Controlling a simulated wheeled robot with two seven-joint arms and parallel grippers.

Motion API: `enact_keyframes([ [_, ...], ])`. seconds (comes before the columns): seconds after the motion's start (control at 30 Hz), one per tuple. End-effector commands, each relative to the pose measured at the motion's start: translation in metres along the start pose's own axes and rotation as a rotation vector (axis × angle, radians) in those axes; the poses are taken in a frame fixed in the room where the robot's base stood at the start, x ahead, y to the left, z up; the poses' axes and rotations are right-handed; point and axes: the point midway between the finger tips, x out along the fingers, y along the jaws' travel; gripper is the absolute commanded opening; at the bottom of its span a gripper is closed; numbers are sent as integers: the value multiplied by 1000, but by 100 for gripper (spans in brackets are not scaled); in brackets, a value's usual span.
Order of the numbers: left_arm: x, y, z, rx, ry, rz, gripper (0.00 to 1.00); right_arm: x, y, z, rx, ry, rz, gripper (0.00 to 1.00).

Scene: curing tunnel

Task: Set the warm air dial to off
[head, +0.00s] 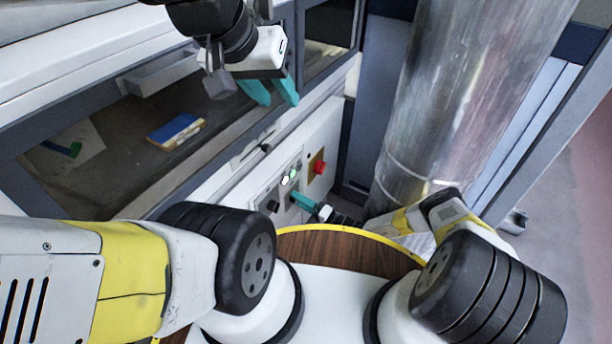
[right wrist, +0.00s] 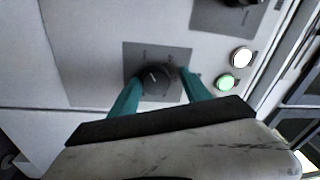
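A black round dial (right wrist: 154,79) with a light pointer mark sits on a grey plate (right wrist: 130,55) in the right wrist view. The plate's lettering is too small to read, so I cannot tell whether this is the warm air dial. My right gripper (right wrist: 160,76) has its teal fingers open on either side of this dial, the left one close to it. It also shows at the control panel in the head view (head: 303,198). A second black dial (right wrist: 240,2) is cut by the top edge. My left gripper (head: 276,95) is open and empty, above the panel.
A white button (right wrist: 241,56) and a lit green button (right wrist: 227,82) sit right of the dial. A red button (head: 319,167) is farther along the panel (head: 325,130). A metal duct (head: 450,90) stands at right.

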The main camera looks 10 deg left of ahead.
Motion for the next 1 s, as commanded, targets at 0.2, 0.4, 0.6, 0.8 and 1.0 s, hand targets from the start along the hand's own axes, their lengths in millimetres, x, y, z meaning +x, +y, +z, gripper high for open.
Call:
enact_keyframes([
  [0.2, 0, 0, 0, 0, 0, 0, 36, -2, 3, 0, 1, -1, 7, 60],
  [0.4, 0, 0, 0, 0, 0, 0, 36, -11, 4, 0, 1, 0, 10, 60],
  [0.6, 0, 0, 0, 0, 0, 0, 36, -45, 2, 0, 1, 1, 10, 60],
  [0.8, 0, 0, 0, 0, 0, 0, 36, -72, 1, 0, 1, 0, 8, 60],
  [1.0, 0, 0, 0, 0, 0, 0, 36, -79, 0, 1, 0, -3, 6, 60],
])
